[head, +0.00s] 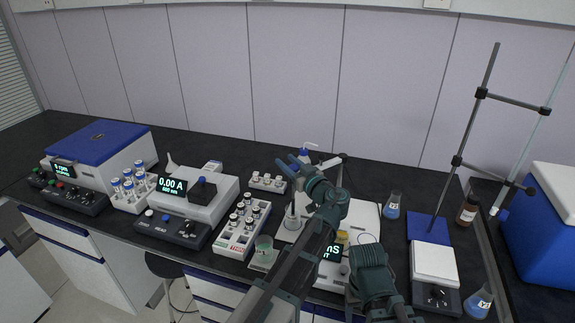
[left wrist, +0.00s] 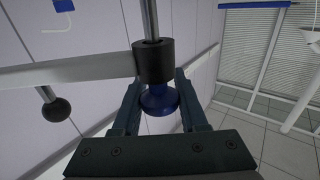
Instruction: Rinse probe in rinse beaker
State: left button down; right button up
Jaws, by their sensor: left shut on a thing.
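My left gripper (head: 290,167) reaches up and left over the middle of the bench. In the left wrist view its two fingers (left wrist: 158,103) are shut on the blue probe head (left wrist: 159,98). The head sits just below a black collar (left wrist: 153,60) on a pale holder arm, with a metal rod through the collar. In the head view my gripper hides most of the probe. A clear beaker (head: 292,222) stands below the gripper. A beaker with greenish liquid (head: 263,251) stands nearer the front edge. I cannot tell which is the rinse beaker. My right gripper is not in view.
A white vial rack (head: 243,226) is to the left, and a blue-liquid flask (head: 393,206) is to the right. A tall clamp stand (head: 467,130) rises further right. The back of the bench is mostly clear.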

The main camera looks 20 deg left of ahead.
pick_arm(q)
jog(key=shift+s+f, duration=0.1)
jog(key=shift+f, duration=0.05)
jog(key=shift+c, duration=2.2)
grip_release()
jog(key=shift+f, duration=0.15)
